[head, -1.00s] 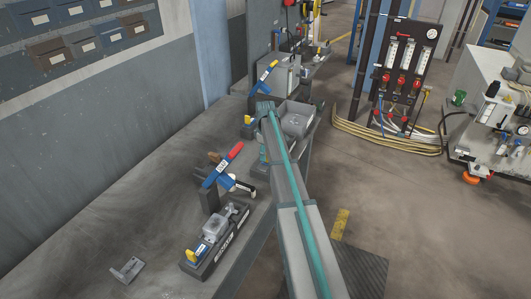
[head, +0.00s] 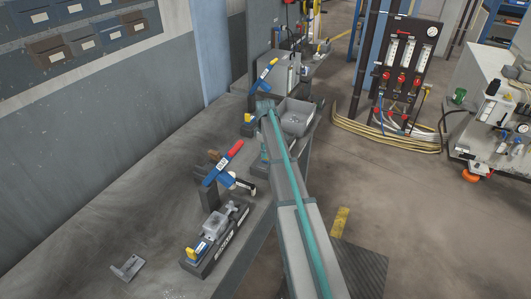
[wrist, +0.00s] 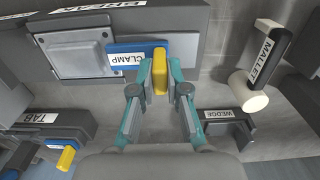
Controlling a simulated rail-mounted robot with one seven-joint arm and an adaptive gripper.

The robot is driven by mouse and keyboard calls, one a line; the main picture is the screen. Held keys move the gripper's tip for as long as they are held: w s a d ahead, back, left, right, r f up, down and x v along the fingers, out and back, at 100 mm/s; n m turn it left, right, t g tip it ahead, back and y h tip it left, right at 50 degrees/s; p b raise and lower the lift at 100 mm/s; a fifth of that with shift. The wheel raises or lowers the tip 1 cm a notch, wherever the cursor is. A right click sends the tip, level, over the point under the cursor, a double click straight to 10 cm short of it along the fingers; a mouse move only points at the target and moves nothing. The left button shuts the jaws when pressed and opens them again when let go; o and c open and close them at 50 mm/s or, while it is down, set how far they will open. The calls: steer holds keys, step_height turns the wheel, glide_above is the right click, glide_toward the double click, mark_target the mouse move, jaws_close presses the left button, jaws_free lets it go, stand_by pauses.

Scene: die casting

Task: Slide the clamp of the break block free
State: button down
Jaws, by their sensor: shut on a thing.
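In the wrist view the break block (wrist: 80,50) is at the upper left, dark grey with a BREAK label and a light grey casting on it. Its clamp (wrist: 125,56) is a blue bar labelled CLAMP, at the block's right end, with an upright yellow handle (wrist: 160,70). My gripper (wrist: 161,82) has its two teal fingers on either side of the yellow handle, shut on it.
The wrist view shows a mallet (wrist: 262,65) in a holder and a wedge (wrist: 225,118) at right, and a TAB block (wrist: 40,125) at lower left. In the head view, a red-handled lever tool (head: 225,165) and another block (head: 212,240) stand left of my arm. A grey bin (head: 297,116) stands right.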

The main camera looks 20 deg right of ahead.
steer(key=s+a, duration=0.2)
steer(key=shift+s+a+b, duration=0.15)
steer(key=shift+a+b, duration=0.2)
steer(key=shift+b, duration=0.05)
steer(key=c, duration=1.2)
jaws_free()
steer(key=shift+o, duration=0.2)
steer(key=shift+r, duration=0.1)
steer(key=shift+r, duration=0.25)
step_height(320, 180, up, 11)
steer(key=shift+r, duration=0.15)
